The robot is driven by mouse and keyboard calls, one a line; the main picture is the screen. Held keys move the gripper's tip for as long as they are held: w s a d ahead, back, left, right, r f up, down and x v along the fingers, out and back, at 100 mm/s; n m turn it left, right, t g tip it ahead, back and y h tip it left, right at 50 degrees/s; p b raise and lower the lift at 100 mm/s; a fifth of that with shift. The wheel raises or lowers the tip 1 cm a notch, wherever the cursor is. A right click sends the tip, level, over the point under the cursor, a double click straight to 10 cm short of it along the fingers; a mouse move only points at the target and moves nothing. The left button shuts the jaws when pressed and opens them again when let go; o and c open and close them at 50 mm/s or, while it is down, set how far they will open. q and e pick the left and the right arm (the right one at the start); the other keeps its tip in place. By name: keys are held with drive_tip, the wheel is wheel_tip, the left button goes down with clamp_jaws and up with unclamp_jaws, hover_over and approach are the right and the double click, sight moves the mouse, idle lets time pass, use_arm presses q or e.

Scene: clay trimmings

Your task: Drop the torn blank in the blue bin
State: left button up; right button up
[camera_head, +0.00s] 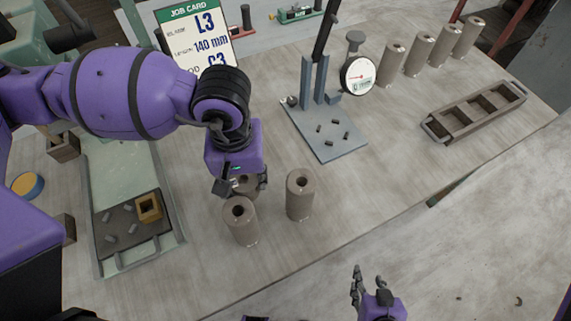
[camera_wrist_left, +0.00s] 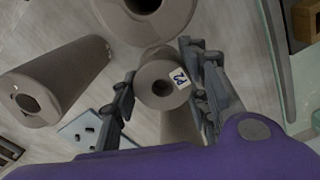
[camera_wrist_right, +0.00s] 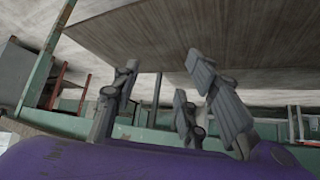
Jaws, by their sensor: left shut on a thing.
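My left gripper (camera_head: 240,185) is shut on a grey-brown clay cylinder (camera_head: 246,181), mostly hidden by the fingers. In the left wrist view this cylinder (camera_wrist_left: 162,84) stands between the two fingers, with a round bore and a white "P2" label on its end. I cannot tell whether it touches the table. Two free cylinders stand close by, one in front (camera_head: 240,222) and one to the right (camera_head: 299,196). The right one's bore looks uneven in the left wrist view (camera_wrist_left: 50,80). My right gripper (camera_head: 370,287) is open and empty. I see no blue bin.
A gauge stand (camera_head: 330,135) with small bits on its base is behind right. Several cylinders (camera_head: 418,54) stand at the back right beside a slotted grey tray (camera_head: 475,110). A pale green tray (camera_head: 167,190) lies left. The job card (camera_head: 197,33) stands behind. Table front right is mostly clear.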

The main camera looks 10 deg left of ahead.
sight(248, 194)
use_arm(q)
drive_tip(key=shift+s+f, duration=0.1)
drive_tip(key=shift+f, duration=3.2)
drive_tip(key=o, duration=1.4)
drive_tip(key=shift+c, duration=0.2)
